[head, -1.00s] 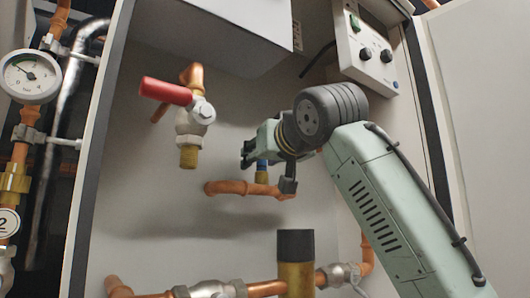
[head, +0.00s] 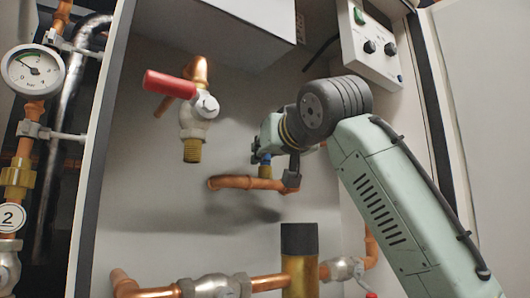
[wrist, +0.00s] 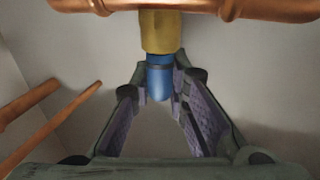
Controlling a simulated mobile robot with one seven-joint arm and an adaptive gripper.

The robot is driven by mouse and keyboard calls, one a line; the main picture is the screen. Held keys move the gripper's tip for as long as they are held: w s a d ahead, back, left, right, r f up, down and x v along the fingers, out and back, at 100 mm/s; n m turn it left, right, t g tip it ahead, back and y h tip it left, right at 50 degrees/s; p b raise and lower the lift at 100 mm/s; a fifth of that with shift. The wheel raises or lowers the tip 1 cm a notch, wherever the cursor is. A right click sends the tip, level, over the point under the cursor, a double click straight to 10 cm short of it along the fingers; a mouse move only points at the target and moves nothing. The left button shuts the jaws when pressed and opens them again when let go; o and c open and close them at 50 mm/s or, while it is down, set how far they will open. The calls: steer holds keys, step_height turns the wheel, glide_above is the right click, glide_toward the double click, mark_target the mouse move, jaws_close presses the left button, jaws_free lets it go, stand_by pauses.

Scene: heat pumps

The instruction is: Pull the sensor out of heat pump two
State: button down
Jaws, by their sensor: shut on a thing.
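The blue sensor (wrist: 159,78) sits in a brass fitting (wrist: 160,32) on a copper pipe (wrist: 200,5) in the wrist view. In the head view the sensor (head: 265,158) is small and partly hidden by my gripper (head: 270,160), above the brass fitting (head: 265,171). My gripper is shut on the sensor, with the fingertips on both its sides in the wrist view (wrist: 159,85). The sensor's blue body still meets the fitting. A round label with a 2 (head: 10,217) is on the pipe at the left.
A red-handled valve (head: 170,84) is left of my gripper. A black-topped brass cylinder (head: 299,265) and lower copper pipework (head: 150,292) stand below. A control box (head: 372,40) with knobs is at upper right. A pressure gauge (head: 34,70) is at left. Cabinet walls enclose both sides.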

steer(key=shift+r, duration=0.1)
steer(key=shift+r, duration=1.5)
steer(key=s+d, duration=0.9)
steer(key=s, duration=0.4)
steer(key=shift+d+b, duration=0.25)
steer(key=shift+b, duration=0.1)
